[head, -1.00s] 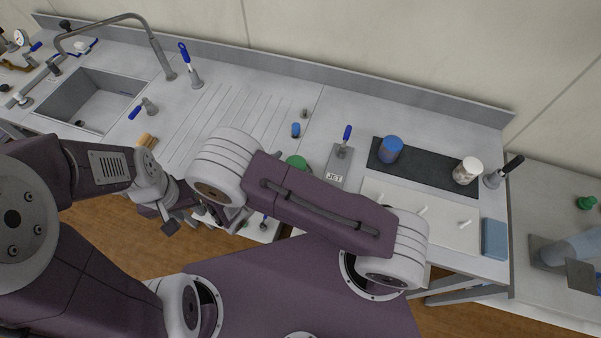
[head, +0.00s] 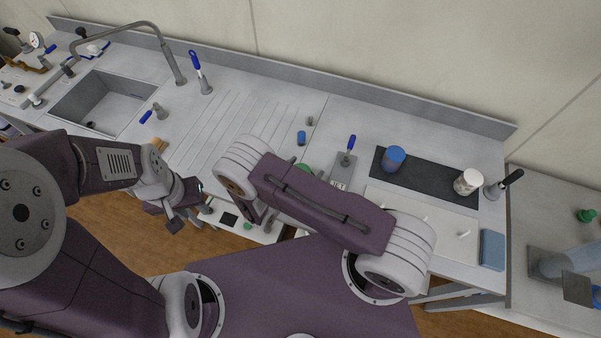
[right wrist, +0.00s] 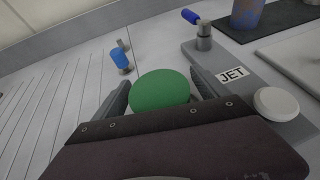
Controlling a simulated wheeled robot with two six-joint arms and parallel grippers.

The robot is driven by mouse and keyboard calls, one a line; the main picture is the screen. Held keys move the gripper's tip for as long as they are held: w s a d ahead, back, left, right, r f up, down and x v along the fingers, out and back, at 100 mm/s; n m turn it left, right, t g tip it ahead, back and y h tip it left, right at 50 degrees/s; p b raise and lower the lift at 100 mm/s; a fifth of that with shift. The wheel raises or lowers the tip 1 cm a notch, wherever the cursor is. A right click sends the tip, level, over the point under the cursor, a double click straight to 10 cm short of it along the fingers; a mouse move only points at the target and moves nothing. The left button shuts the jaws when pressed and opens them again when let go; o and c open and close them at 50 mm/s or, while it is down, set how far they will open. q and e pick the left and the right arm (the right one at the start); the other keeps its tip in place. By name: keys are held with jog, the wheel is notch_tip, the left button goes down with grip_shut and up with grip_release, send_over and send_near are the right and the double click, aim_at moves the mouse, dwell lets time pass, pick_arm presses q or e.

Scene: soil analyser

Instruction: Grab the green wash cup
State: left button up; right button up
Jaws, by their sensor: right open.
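The green wash cup (right wrist: 160,91) shows in the right wrist view as a round green shape. My right gripper (right wrist: 158,82) is open, with one finger on either side of the cup; whether either finger touches it I cannot tell. The gripper body hides the cup's near, lower part. In the head view only a sliver of the cup (head: 304,169) shows behind my right arm, which hides most of the right gripper. My left gripper (head: 164,217) hangs in front of the bench, away from the cup; its jaw opening is unclear.
Right of the cup is a grey plate labelled JET (right wrist: 232,75) with a blue-handled lever (head: 351,145) and a white knob (right wrist: 276,104). A blue-topped fitting (right wrist: 121,58) stands behind left. A blue cup (head: 393,159) and white jar (head: 467,182) stand on a dark mat.

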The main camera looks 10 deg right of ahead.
jog(key=shift+w+d+f, duration=0.1)
jog(key=shift+d, duration=0.05)
jog(key=c, duration=0.7)
grip_shut()
jog(key=shift+r, duration=0.2)
